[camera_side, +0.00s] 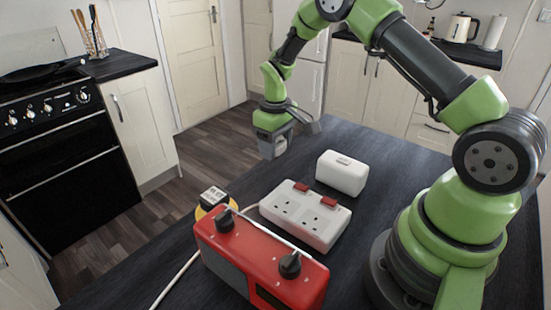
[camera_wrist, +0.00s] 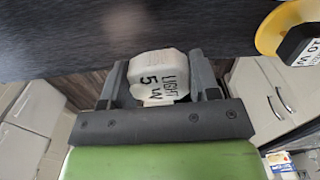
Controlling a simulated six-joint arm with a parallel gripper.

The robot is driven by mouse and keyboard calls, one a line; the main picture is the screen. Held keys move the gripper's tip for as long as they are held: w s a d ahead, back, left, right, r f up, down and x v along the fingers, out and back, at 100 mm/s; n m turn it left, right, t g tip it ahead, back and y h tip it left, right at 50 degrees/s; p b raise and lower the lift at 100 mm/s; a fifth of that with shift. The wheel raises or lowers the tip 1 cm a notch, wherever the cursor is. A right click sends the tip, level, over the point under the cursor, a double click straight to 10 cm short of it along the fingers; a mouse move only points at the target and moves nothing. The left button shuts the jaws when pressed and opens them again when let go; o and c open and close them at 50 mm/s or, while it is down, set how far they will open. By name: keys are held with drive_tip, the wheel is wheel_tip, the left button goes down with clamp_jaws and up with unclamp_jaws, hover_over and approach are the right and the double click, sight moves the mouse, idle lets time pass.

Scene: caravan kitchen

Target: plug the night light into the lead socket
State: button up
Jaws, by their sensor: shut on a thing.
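My gripper (camera_side: 273,148) hangs above the far left edge of the dark worktop, beyond the sockets. In the wrist view my gripper (camera_wrist: 158,72) is shut on the night light (camera_wrist: 148,76), a white rounded body marked "LIGHT 5 W" between the two grey fingers. In the side view the night light is mostly hidden by the fingers. Its pins are not visible. The lead socket (camera_side: 303,221) is a white two-outlet block with two red switches, lying on the worktop, apart from and nearer the camera than my gripper. Both outlets show their holes and look empty.
A red radio (camera_side: 285,247) with black knobs stands in front of the lead socket. A white box (camera_side: 343,172) sits behind it. A yellow disc (camera_side: 200,212) with a black-and-white labelled block (camera_side: 214,197) lies to the left. A white cable (camera_side: 176,276) runs along the left side.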

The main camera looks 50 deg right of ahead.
wheel_tip(320, 180, up, 3)
drive_tip(key=shift+r, duration=0.15)
drive_tip(key=shift+s+a+r, duration=0.25)
drive_tip(key=shift+a+r, duration=0.2)
drive_tip(key=shift+a, duration=0.05)
drive_tip(key=shift+s+a+r, duration=0.25)
drive_tip(key=shift+a+r, duration=0.15)
drive_tip(key=shift+a, duration=0.05)
drive_tip(key=r, duration=0.2)
hover_over(285, 202)
drive_tip(key=a, duration=0.1)
drive_tip(key=s, duration=0.1)
drive_tip(key=shift+m, duration=0.3)
drive_tip(key=shift+s+a+f, duration=0.1)
drive_tip(key=shift+a+f, duration=0.1)
drive_tip(key=shift+f, duration=1.75)
drive_tip(key=shift+a+f, duration=0.15)
drive_tip(key=shift+f, duration=1.8)
drive_tip(key=shift+f, duration=1.4)
drive_tip(key=o, duration=0.9)
drive_tip(key=shift+c, duration=0.2)
